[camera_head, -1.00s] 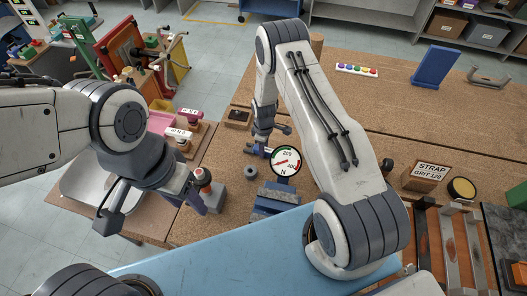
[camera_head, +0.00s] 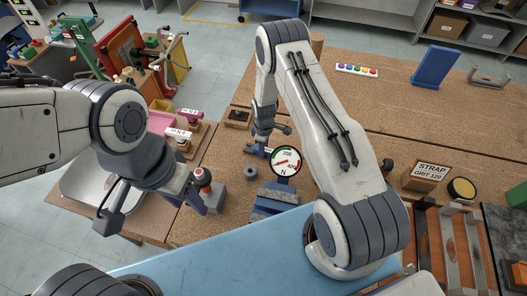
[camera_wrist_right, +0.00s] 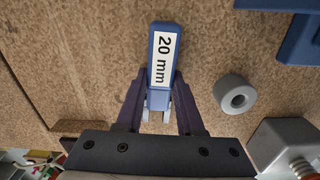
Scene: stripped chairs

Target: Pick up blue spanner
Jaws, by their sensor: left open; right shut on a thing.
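The blue spanner (camera_wrist_right: 151,45), with a white "20 mm" label, lies between the fingers of my right gripper (camera_wrist_right: 160,105) in the right wrist view. The fingers are shut on its near part, and its far end points away over the brown board. In the head view my right gripper (camera_head: 259,149) is low over the bench behind the round dial, and the spanner is too small there to make out clearly. My left gripper (camera_head: 204,193) is open over the left part of the bench, beside a grey block with an orange-topped knob, well apart from the spanner.
A grey ring (camera_wrist_right: 235,94) lies right of the spanner; it also shows in the head view (camera_head: 251,173). A round force dial (camera_head: 286,161) stands by a blue vise-like block (camera_head: 275,199). A wooden block (camera_head: 238,117) sits behind the right gripper. The back bench is mostly clear.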

